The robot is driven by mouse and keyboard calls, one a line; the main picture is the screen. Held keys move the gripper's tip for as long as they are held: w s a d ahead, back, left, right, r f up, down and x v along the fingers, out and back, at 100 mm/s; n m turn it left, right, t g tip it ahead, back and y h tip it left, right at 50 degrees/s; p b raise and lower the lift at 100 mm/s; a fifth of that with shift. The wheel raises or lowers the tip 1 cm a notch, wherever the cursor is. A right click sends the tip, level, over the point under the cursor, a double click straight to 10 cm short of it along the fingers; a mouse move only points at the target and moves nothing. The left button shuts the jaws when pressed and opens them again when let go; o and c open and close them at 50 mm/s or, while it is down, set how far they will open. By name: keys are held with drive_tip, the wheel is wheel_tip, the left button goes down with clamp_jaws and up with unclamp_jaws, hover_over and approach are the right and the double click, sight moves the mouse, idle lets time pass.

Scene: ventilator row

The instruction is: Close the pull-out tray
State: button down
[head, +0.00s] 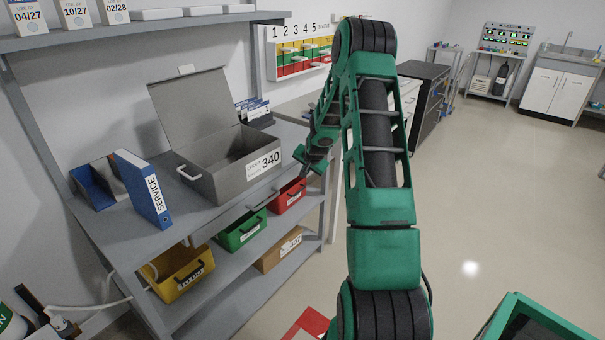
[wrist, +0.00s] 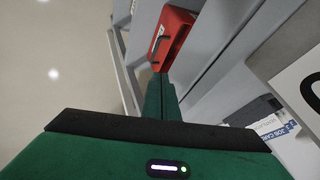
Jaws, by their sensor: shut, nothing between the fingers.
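My gripper (head: 303,158) is at the right end of the grey bench, past the box, with its fingertips hard to make out in the head view. In the wrist view its green fingers (wrist: 158,80) are together with nothing between them, and they overlap the near end of a red bin (wrist: 176,35) with a dark handle; contact cannot be told. The red bin (head: 288,196) sits below the bench top in the head view. A thin grey bar (head: 262,201) shows at the bench's front edge. I cannot tell which of these is the pull-out tray.
An open grey lidded box (head: 215,160) marked 340 and a blue service binder (head: 145,188) stand on the bench. Yellow (head: 182,275) and green (head: 242,232) bins and a cardboard box (head: 280,250) are below. The floor at right (head: 500,200) is clear.

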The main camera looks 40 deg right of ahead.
drive_tip(key=s+v, duration=0.1)
drive_tip(key=v, duration=0.9)
drive_tip(key=shift+s+d, duration=0.2)
drive_tip(key=shift+s, duration=0.1)
drive_tip(key=shift+f, duration=0.15)
drive_tip(key=s+a+r+n+g, duration=0.2)
drive_tip(key=s+a+r, duration=0.35)
drive_tip(key=s, duration=0.25)
drive_tip(key=s+a+r+n+g, duration=0.1)
drive_tip(key=s+a+r+n, duration=0.1)
drive_tip(key=s+a+r, duration=0.45)
drive_tip(key=s+a+n+g+y, duration=0.1)
drive_tip(key=s+a, duration=0.3)
drive_tip(key=s, duration=0.4)
drive_tip(key=s+a+r+n+g+y, duration=0.1)
drive_tip(key=s+a, duration=0.4)
drive_tip(key=s, duration=0.2)
drive_tip(key=s+a+n+g+y, duration=0.1)
drive_tip(key=s+a, duration=0.3)
drive_tip(key=s, duration=0.4)
drive_tip(key=shift+s+a+r+n+g+y, duration=0.2)
drive_tip(key=shift+s+r+n+g+y, duration=0.1)
drive_tip(key=shift+n+g, duration=0.15)
